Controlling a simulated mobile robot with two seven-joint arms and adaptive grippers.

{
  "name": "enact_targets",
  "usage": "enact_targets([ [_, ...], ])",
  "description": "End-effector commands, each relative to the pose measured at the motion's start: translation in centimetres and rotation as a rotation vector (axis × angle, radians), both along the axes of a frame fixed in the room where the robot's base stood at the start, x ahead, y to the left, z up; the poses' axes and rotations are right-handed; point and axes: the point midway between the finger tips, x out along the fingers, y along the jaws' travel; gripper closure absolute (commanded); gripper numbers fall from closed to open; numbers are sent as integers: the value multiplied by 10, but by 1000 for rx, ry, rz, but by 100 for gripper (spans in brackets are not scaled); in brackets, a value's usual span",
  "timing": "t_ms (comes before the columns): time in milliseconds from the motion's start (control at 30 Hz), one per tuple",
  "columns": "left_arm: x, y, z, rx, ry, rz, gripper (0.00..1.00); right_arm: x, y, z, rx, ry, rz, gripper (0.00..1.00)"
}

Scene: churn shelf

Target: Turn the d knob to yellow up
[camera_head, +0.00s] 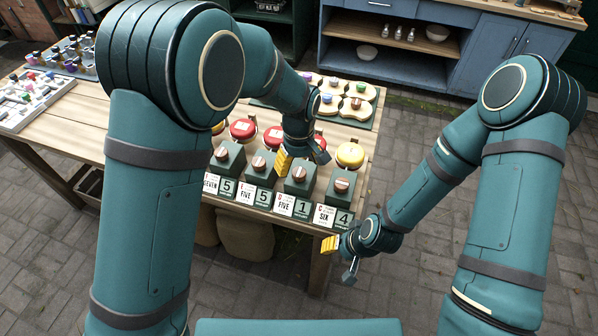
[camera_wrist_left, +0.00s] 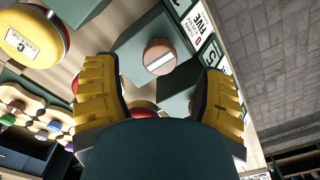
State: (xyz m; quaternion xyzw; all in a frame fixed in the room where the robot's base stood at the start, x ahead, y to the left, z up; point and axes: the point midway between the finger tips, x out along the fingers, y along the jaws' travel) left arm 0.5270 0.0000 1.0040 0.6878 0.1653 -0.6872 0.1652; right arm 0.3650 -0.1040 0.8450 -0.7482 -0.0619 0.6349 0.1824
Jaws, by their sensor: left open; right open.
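The d knob (camera_head: 299,174) is a round brown knob on a dark green block, third from the left in the front row. In the left wrist view the knob (camera_wrist_left: 158,57) shows a white bar across its face, beside a card reading FIVE. I cannot make out any yellow mark on it. My left gripper (camera_head: 303,160) is open just above and behind this knob; in its wrist view its yellow fingers stand either side of the knob, apart from it. My right gripper (camera_head: 342,260) is open and empty, off the table's front right corner.
Similar knobs (camera_head: 259,164) on green blocks stand to the left, and another knob (camera_head: 342,184) to the right. Red buttons and a yellow button (camera_head: 350,155) stand behind them. A tray of pale pieces (camera_head: 340,98) is further back. The paved floor (camera_head: 460,260) at right is clear.

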Motion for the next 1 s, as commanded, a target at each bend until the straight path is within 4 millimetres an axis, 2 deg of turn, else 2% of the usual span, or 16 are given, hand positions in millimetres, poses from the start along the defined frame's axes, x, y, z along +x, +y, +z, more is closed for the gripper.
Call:
enact_targets([
  [100, 0, 0, -19, 1, 3, 0, 30, 0, 0, -2, 0, 0, 0, 53],
  [233, 0, 0, -30, 0, 1, 0, 30, 0, 0, -3, -1, 0, 0, 53],
  [633, 0, 0, -35, 0, 0, 0, 28, 0, 0, -3, -1, 0, 0, 53],
  [833, 0, 0, -35, 0, 0, 0, 98, 0, 0, -3, -1, 0, 0, 53],
  [1000, 0, 0, -35, 0, 0, -2, 100, 0, 0, -3, -1, 0, 0, 53],
])
